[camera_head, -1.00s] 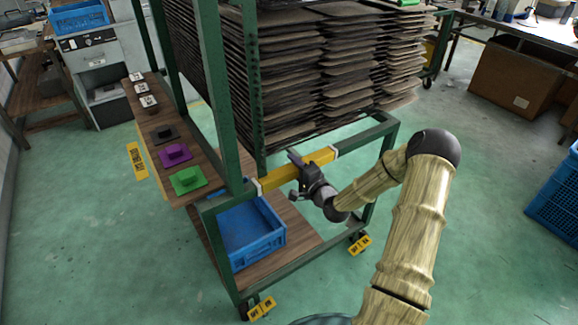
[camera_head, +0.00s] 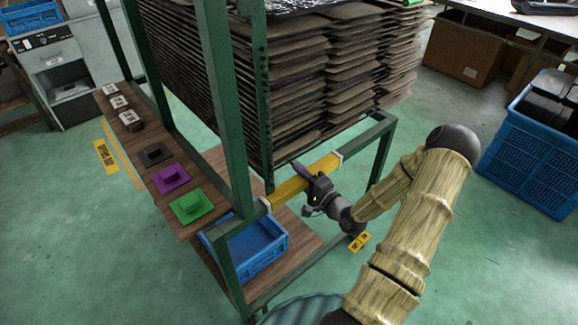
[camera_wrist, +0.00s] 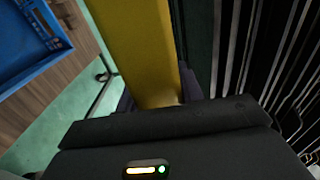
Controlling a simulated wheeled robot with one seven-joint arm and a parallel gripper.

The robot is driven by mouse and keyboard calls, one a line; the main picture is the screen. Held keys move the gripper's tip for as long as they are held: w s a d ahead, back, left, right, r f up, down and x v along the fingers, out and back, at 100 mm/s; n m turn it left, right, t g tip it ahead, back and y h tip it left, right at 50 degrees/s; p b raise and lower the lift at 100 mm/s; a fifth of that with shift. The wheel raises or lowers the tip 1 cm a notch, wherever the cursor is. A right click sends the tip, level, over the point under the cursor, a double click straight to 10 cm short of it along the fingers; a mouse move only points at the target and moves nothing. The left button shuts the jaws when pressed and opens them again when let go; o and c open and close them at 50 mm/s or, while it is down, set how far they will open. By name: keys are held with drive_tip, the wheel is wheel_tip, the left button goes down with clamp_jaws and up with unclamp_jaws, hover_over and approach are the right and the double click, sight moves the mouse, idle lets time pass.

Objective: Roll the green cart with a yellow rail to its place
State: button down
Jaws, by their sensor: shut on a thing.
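The green cart (camera_head: 226,110) stands in front of me, a tall metal frame with a stack of grey-brown panels (camera_head: 345,75) in its upper part. Its yellow rail (camera_head: 325,165) runs across the near side. My gripper (camera_head: 300,178) is shut on the yellow rail near its middle. In the wrist view the yellow rail (camera_wrist: 145,45) passes between my fingers, whose tips are mostly hidden behind the gripper body.
A wooden side shelf (camera_head: 140,147) holds green, purple and black pieces and several small blocks. A blue crate (camera_head: 255,248) sits on the cart's lower deck. Another blue crate (camera_head: 525,150) stands on the floor at right. Green floor (camera_head: 455,260) is clear at lower right.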

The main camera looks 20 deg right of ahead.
drive_tip(key=shift+v, duration=0.95)
drive_tip(key=shift+a+f, duration=0.1)
drive_tip(key=shift+f, duration=0.1)
drive_tip(key=shift+a, duration=0.1)
drive_tip(key=c, duration=0.9)
unclamp_jaws()
drive_tip(key=shift+a, duration=0.1)
drive_tip(key=shift+s+d+r, duration=0.1)
drive_tip(key=shift+d, duration=0.25)
drive_tip(key=v, duration=1.7)
drive_tip(key=shift+s, duration=0.15)
drive_tip(key=shift+r, duration=0.1)
drive_tip(key=shift+d, duration=0.1)
